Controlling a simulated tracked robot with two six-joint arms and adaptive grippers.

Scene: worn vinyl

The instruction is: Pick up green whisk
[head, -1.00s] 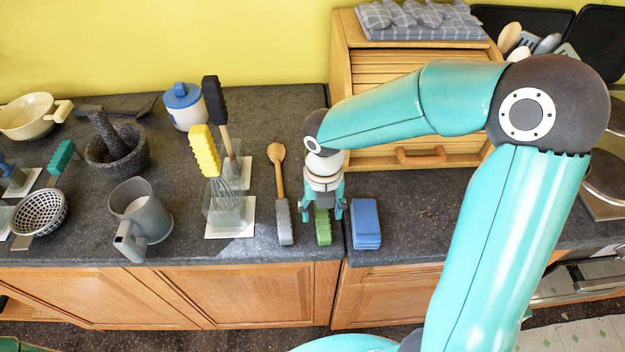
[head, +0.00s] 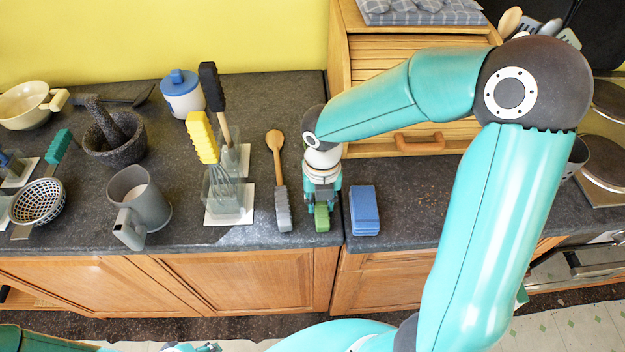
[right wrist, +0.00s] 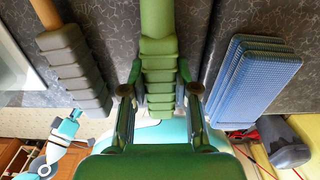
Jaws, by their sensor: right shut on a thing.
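The green whisk's ridged handle (head: 321,217) shows near the counter's front edge in the head view. In the right wrist view the green handle and shaft (right wrist: 158,60) run up between the fingers; no wires are visible. My right gripper (head: 321,205) points down and is shut on the green handle, with a finger on each side (right wrist: 159,92). I cannot tell whether the whisk is clear of the counter. My left gripper (head: 192,348) shows only partly at the bottom edge, too little to tell its state.
A grey-handled wooden spoon (head: 277,165) lies close left, and a blue stack (head: 364,210) close right. Farther left are a yellow-handled whisk (head: 203,137) in a glass holder and a grey mug (head: 150,205). A wooden bread box (head: 345,60) stands behind.

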